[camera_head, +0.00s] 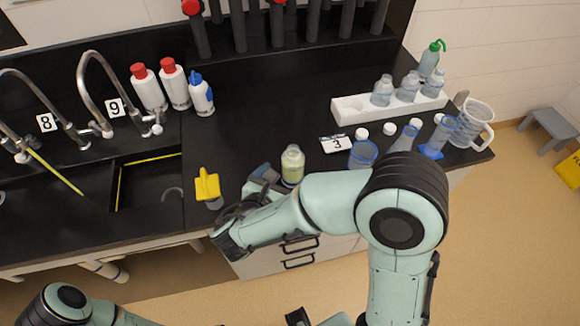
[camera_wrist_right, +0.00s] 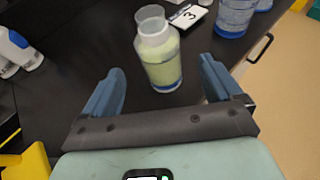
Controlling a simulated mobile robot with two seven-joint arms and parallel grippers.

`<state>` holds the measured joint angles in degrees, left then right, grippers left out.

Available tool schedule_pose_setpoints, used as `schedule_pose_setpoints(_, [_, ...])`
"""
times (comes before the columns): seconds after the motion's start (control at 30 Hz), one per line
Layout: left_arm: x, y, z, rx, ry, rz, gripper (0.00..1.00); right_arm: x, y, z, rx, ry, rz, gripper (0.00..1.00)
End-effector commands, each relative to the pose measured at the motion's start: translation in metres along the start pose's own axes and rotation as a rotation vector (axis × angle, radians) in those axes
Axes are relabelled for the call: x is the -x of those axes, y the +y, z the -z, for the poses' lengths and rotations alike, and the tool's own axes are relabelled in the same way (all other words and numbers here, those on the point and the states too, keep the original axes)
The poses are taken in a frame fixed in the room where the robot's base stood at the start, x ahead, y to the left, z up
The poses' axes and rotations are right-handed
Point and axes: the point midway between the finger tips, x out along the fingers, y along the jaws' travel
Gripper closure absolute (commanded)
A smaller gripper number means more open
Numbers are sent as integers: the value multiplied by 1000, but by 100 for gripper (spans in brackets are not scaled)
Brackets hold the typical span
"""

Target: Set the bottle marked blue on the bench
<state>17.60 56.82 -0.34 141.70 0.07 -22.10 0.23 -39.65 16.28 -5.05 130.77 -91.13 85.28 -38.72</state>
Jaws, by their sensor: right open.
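A clear bottle (camera_head: 292,166) with pale yellow-green contents stands upright on the black bench (camera_head: 255,120). The right wrist view shows the bottle (camera_wrist_right: 158,50) with a blue band near its base; I cannot read any writing on it. My right gripper (camera_wrist_right: 162,72) is open. Its two blue-grey fingers point at the bottle, one to each side of it in that view, with gaps visible. In the head view the right gripper (camera_head: 272,177) is partly hidden by my arm. My left gripper is out of view; only part of that arm shows at bottom left.
A yellow-topped item (camera_head: 207,186) stands left of the right gripper. A white rack (camera_head: 352,112) holds several bottles. The sink (camera_head: 150,182) is left.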

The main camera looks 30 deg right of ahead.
Motion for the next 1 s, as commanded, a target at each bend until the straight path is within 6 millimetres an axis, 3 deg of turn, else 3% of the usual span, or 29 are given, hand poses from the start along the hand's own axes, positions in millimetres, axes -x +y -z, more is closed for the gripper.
schedule_pose_setpoints(0.1, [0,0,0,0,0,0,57,24,1,0,-1,0,-4,8])
schedule_pose_setpoints(0.3, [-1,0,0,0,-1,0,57,47,0,0,-1,0,-1,8])
schedule_pose_setpoints(1.0, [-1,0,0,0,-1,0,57,51,0,0,-1,0,1,8])
